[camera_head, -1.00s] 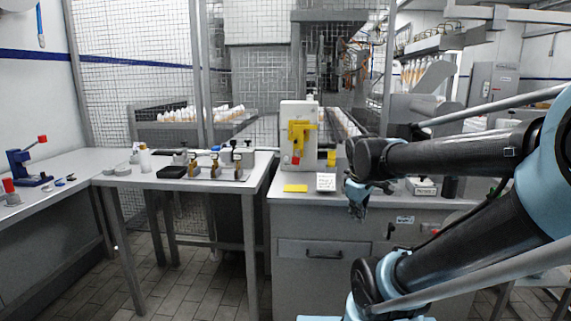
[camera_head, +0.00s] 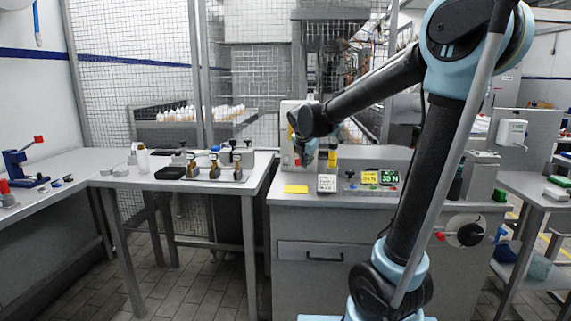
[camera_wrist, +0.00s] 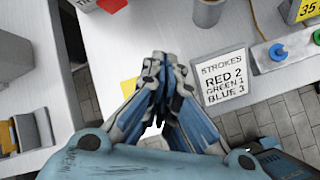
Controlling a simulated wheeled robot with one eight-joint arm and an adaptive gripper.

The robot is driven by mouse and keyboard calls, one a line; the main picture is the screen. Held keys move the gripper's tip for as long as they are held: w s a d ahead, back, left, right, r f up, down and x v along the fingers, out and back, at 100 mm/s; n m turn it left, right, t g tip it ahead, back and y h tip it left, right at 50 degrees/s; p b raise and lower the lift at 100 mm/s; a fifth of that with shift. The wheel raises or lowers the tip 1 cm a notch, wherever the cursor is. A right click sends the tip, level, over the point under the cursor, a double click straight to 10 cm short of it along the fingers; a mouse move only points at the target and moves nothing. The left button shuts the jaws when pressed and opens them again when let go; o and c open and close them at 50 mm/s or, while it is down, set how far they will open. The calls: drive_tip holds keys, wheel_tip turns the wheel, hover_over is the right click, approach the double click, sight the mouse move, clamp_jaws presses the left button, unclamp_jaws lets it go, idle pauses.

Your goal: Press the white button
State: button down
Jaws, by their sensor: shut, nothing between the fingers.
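I cannot make out a white button in either view. A small control panel (camera_head: 371,189) with tiny coloured buttons lies on the grey counter. My gripper (camera_wrist: 166,62) is shut and empty, over the counter to the left of the card. In the head view my gripper (camera_head: 304,157) is in front of the white machine, partly hidden by my wrist.
A white machine (camera_head: 286,121) stands behind my gripper, with a yellow cylinder (camera_head: 333,155) to its right. A yellow pad (camera_head: 296,189) lies near the counter's front edge. Two displays (camera_head: 379,177) stand on the panel; one reads 35 N. A gap separates the counter from the left table (camera_head: 130,181).

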sight(286, 159)
drive_tip(key=w+a+r+n+t, duration=0.1)
drive_tip(key=w+a+n, duration=0.6)
drive_tip(key=a, duration=0.3)
drive_tip(key=shift+w+y, duration=0.15)
drive_tip(key=shift+y, duration=0.15)
drive_tip(key=shift+r, duration=0.1)
drive_tip(key=x, duration=1)
drive_tip(key=shift+w+r, duration=0.1)
drive_tip(key=shift+w, duration=0.05)
drive_tip(key=w, duration=0.3)
drive_tip(key=shift+w, duration=0.5)
drive_tip(key=shift+w, duration=0.1)
